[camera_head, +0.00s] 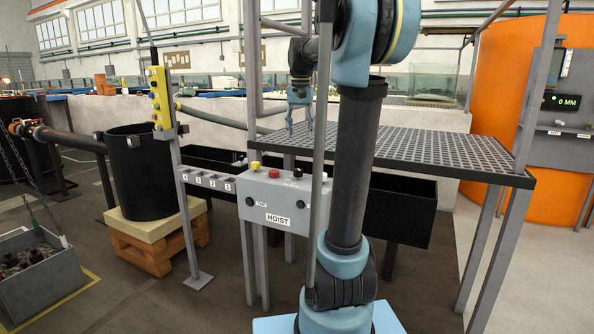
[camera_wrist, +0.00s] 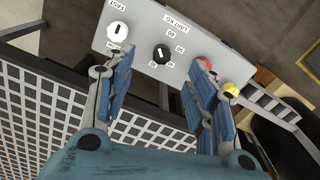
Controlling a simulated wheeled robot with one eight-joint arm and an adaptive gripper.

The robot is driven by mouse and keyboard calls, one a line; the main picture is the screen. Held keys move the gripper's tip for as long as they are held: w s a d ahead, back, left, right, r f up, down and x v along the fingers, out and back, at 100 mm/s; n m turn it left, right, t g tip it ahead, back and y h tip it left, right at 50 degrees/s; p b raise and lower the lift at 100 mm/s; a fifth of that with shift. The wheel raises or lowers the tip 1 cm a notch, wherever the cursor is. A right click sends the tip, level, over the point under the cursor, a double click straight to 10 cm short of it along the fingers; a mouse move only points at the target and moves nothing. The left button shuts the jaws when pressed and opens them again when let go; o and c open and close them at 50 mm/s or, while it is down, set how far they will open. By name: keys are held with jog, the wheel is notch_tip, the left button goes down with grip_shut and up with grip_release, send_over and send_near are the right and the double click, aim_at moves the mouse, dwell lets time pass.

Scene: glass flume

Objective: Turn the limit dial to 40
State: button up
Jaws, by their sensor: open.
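The black limit dial (camera_wrist: 161,54) sits on the top of the grey hoist control box, with small number labels around it. The labels are upside down and hard to read in the wrist view, and I cannot tell its setting. The dial also shows in the head view (camera_head: 297,172) as a small black knob. My gripper (camera_wrist: 162,60) is open and empty, its blue fingers spread to either side of the dial in the wrist view, apart from it. In the head view my gripper (camera_head: 300,130) hangs pointing down above the grating, behind the box.
A white knob (camera_wrist: 117,33), a red button (camera_wrist: 204,62) and a yellow button (camera_wrist: 230,90) share the panel with the dial. The hoist box (camera_head: 270,205) stands before a grated platform (camera_head: 440,155). A post with a yellow pendant (camera_head: 160,97) stands left of it.

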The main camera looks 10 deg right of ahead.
send_near(298, 169)
jog(key=shift+m, duration=0.3)
notch_tip(298, 169, down, 9)
jog(key=shift+f, duration=0.1)
dwell(0.6)
jog(key=c, duration=1.1)
